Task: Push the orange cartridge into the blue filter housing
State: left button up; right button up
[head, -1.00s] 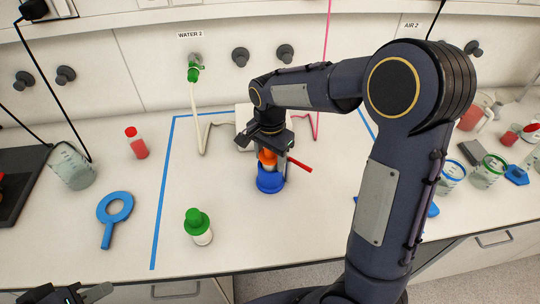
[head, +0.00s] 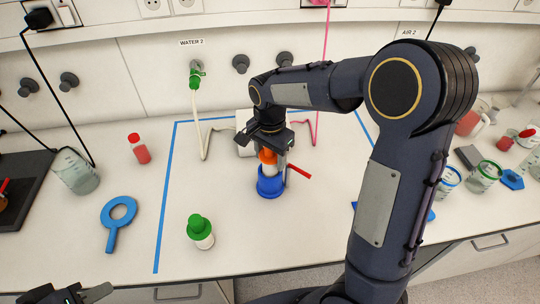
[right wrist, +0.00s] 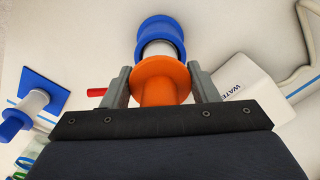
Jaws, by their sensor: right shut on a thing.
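The orange cartridge (head: 267,156) is upright between the fingers of my right gripper (head: 271,150), directly above the blue filter housing (head: 270,187). A white section shows between the orange part and the blue housing; I cannot tell how deep its lower end sits. In the right wrist view, the fingers (right wrist: 160,82) are on both sides of the orange cartridge (right wrist: 160,92), and the blue filter housing (right wrist: 161,30) is beyond it. My left gripper (head: 80,294) is partly cut off at the bottom left edge, away from these things, and its opening is unclear.
A red lever (head: 300,172) is beside the housing. Blue tape (head: 164,205) marks the bench. My right arm covers part of the right side.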

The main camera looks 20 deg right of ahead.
jog(key=shift+r+p, duration=0.95)
jog(key=shift+r, duration=0.4)
jog(key=o, duration=1.1)
notch_tip(320, 180, up, 8)
jog(key=shift+f+b, duration=0.1)
jog(key=shift+b, duration=0.4)
jog(key=s+f+n+t+y, duration=0.1)
jog(key=s+n+t, duration=0.1)
jog(key=s, duration=0.5)
jog(key=s+f+n+t+y+b, duration=0.1)
jog(key=s+n+t, duration=0.1)
jog(key=s+n, duration=0.3)
jog(key=s+f+n+t+y, duration=0.1)
jog(key=s+n, duration=0.2)
jog(key=s, duration=0.7)
jog(key=shift+a+f+n+t+y, duration=0.2)
jog(key=shift+f+n+t+y, duration=0.1)
jog(key=shift+f+t+y, duration=0.1)
